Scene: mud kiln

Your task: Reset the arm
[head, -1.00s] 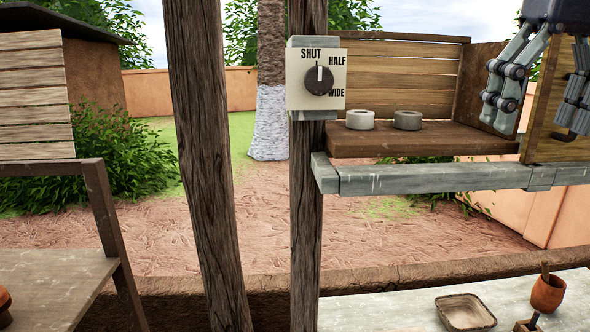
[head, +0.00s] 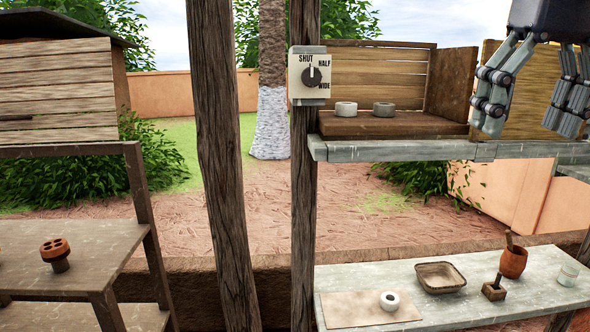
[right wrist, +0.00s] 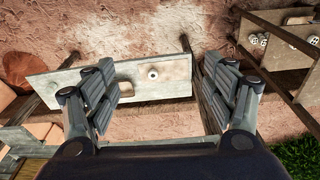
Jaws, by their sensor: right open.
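My right gripper (head: 533,105) is at the upper right of the head view, in front of the raised wooden shelf. Its fingers are apart and nothing is between them. In the right wrist view the open fingers (right wrist: 165,92) frame the lower table far below. My left gripper does not show in either view.
A dial plate (head: 310,76) is on a post, its pointer at SHUT. The lower table (head: 390,258) holds a white ring (head: 390,300), a tray (head: 440,277) and a clay pot (head: 513,262).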

